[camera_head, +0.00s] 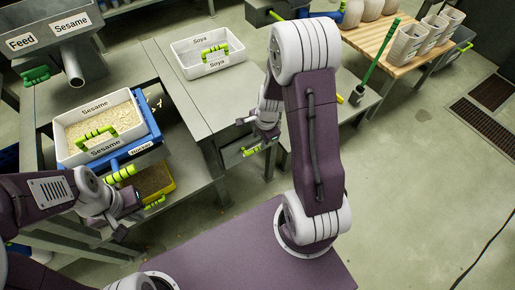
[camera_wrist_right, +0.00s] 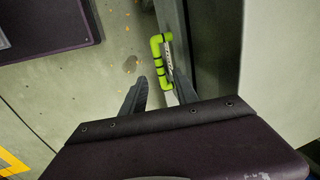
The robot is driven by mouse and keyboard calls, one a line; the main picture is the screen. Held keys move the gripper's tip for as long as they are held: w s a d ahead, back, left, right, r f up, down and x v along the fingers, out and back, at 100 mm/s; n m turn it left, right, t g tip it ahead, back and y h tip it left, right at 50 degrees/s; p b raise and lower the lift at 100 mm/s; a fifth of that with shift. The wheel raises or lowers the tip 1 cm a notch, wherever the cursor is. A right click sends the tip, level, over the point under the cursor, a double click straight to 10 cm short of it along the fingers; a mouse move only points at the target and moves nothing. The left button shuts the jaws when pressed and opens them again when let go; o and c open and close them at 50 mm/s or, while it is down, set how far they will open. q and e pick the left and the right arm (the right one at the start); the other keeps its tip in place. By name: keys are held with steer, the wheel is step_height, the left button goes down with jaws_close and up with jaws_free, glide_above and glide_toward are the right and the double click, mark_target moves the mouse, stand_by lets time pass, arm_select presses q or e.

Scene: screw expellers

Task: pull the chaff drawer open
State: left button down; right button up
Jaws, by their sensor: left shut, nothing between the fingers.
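A grey drawer (camera_head: 236,155) with a green handle (camera_head: 251,151) sits under the middle bench and looks closed. Its handle shows in the right wrist view (camera_wrist_right: 156,62), with a small label beside it that I cannot read. My right gripper (camera_head: 263,138) is just above the handle in the head view. My left gripper (camera_head: 124,230) is shut and empty, left of the yellow tray.
A white Sesame bin (camera_head: 61,132) stands in a blue frame (camera_head: 150,139) on the left. A yellow tray (camera_head: 170,180) is beneath it. A white Soya bin (camera_head: 184,66) stands on the middle bench. A wooden table (camera_head: 386,50) with several tubs is at upper right. The floor right of the bench is clear.

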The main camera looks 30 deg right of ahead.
mark_target(258, 147)
steer(key=f+b, duration=0.1)
steer(key=f, duration=0.1)
steer(key=f+b, duration=0.1)
steer(key=f, duration=0.1)
steer(key=w+f+b, duration=0.1)
steer(key=f, duration=0.1)
steer(key=shift+w+f, duration=0.1)
steer(key=shift+f, duration=0.15)
jaws_close()
stand_by(1.0)
